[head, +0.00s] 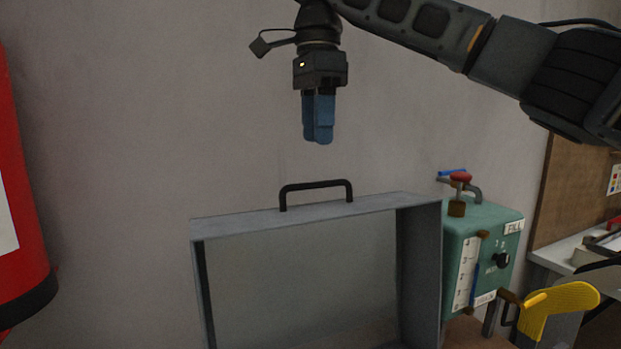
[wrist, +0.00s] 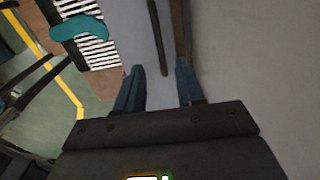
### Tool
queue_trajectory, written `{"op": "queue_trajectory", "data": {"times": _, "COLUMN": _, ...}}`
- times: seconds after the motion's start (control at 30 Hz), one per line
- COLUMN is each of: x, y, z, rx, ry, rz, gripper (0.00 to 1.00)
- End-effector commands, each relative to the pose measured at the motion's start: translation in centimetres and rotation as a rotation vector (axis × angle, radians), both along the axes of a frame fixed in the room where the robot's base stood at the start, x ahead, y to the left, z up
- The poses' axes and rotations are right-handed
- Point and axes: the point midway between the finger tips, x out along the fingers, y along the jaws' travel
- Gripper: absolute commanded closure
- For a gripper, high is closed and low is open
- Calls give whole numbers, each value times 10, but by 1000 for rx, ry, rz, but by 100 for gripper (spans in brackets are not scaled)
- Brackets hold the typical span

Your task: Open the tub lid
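The grey tub lid (head: 315,212) stands raised like an upright shallow box in the head view, its hollow side facing the camera. A black bar handle (head: 317,185) sits on its top edge. My gripper (head: 318,142) points down above the handle, clear of it, with blue fingers. In the wrist view the fingers of my gripper (wrist: 158,88) are apart with nothing between them. The handle (wrist: 158,38) shows as a dark bar just beyond the fingertips, over the grey lid edge (wrist: 115,30). The tub body is out of view below.
A green control box (head: 490,240) with a red-topped valve (head: 460,178) stands right of the lid. A yellow object (head: 560,303) is lower right. A red cylinder (head: 20,200) is at the left. A plain wall is behind; the space around my gripper is free.

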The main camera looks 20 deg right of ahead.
Motion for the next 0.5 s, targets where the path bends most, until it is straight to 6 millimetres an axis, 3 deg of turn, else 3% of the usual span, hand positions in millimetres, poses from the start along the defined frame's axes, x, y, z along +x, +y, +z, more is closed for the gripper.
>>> {"op": "queue_trajectory", "data": {"times": 0.3, "x": 0, "y": 0, "z": -47, "rx": 4, "ry": 1, "rz": 3, "gripper": 62}}
{"op": "queue_trajectory", "data": {"times": 0.5, "x": 0, "y": 0, "z": -68, "rx": 1, "ry": -1, "rz": 2, "gripper": 62}}
